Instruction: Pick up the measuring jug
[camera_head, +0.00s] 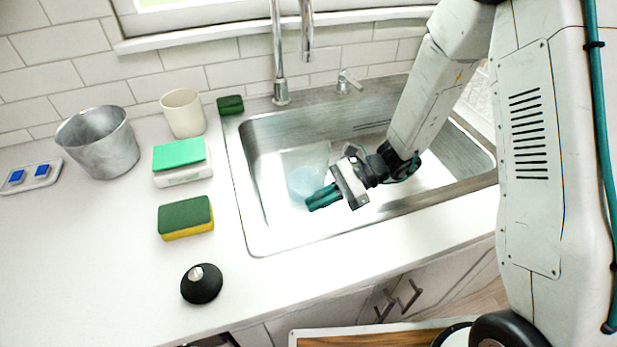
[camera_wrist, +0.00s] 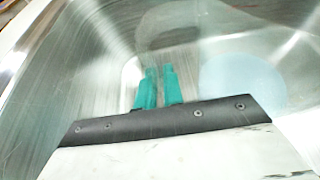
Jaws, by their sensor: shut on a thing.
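The measuring jug (camera_head: 306,163) is clear with a pale blue tint and is in the sink basin, left of its middle. My gripper (camera_head: 322,198) reaches into the basin from the right. Its teal fingers are shut on the jug, at the jug's lower right side as seen in the head view. In the wrist view the teal fingers (camera_wrist: 156,88) are close together, and a pale blue round patch of the see-through jug (camera_wrist: 243,84) shows to their right. The exact part of the jug between the fingers is hard to make out.
The steel sink (camera_head: 247,205) has raised walls around my gripper, with a faucet (camera_head: 279,60) behind. On the left counter stand a metal bucket (camera_head: 100,143), a cream cup (camera_head: 183,113), sponges (camera_head: 185,217) and a black stopper (camera_head: 201,284). The counter's front left is mostly clear.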

